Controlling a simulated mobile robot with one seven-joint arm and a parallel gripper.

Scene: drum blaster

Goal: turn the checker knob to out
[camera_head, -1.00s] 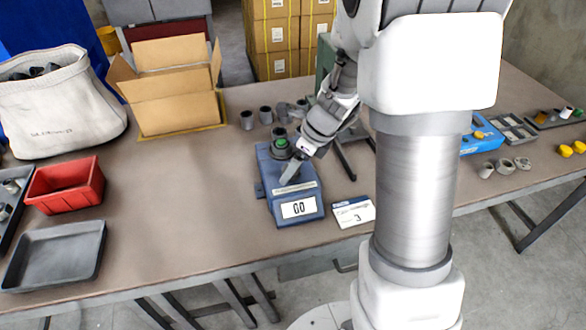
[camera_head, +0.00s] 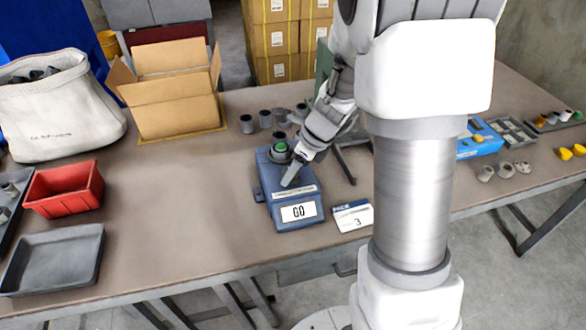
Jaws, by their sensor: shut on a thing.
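My gripper (camera_head: 290,181) reaches down from the upper right onto the checker's top face, just behind the display. It is shut on the checker knob, which I take to be the small grey piece at the fingertips. The knob's markings and exact angle are too small to read.
A card marked 3 (camera_head: 353,216) lies right of the checker. Several grey cylinders (camera_head: 247,124) stand behind it. An open cardboard box (camera_head: 175,110), red bin (camera_head: 63,188) and grey tray (camera_head: 54,260) are to the left. The table between tray and checker is clear.

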